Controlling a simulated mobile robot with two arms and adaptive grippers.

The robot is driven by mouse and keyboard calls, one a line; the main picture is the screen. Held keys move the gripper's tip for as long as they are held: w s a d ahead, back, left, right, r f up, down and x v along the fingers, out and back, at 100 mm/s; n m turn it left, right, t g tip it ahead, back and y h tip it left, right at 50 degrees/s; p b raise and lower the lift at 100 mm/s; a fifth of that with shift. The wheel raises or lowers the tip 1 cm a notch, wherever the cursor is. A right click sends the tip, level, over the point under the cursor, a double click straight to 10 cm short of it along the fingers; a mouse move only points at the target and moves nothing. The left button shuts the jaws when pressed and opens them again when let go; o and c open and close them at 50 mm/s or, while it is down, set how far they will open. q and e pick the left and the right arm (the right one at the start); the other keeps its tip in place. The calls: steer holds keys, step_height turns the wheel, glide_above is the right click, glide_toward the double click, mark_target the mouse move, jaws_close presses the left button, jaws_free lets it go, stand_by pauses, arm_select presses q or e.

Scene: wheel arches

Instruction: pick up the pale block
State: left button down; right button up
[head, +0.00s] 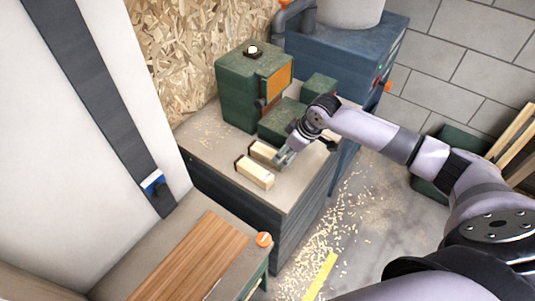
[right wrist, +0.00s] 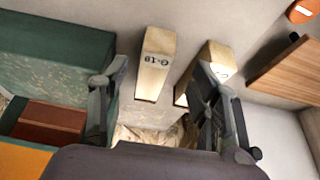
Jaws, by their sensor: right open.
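Two pale wooden blocks lie side by side on the workbench, and I cannot tell which one the task means. The nearer block (head: 255,174) is fully visible in the head view; the farther block (head: 264,151) is partly behind my right gripper (head: 284,156). In the right wrist view, the block marked "G-19" (right wrist: 155,65) lies ahead, between the lines of the open fingers (right wrist: 158,105). The other block (right wrist: 213,56) is partly hidden by the right-hand finger. The right gripper appears empty. My left gripper is not in view.
A green machine (head: 240,90) with an orange panel stands behind the blocks on the workbench (head: 205,145). A striped wooden board (head: 195,255) and an orange disc (head: 264,239) are at the front left. Wood shavings (head: 330,225) litter the floor.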

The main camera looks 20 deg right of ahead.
mark_target(282, 159)
steer(key=shift+w+a+f+p, duration=0.1)
steer(key=shift+w+f+p, duration=0.1)
steer(key=shift+f+p, duration=0.25)
steer(key=x, duration=0.4)
steer(key=shift+f+p, duration=0.3)
steer(key=shift+p, duration=0.1)
steer(key=shift+r, duration=0.1)
steer(key=c, duration=1.2)
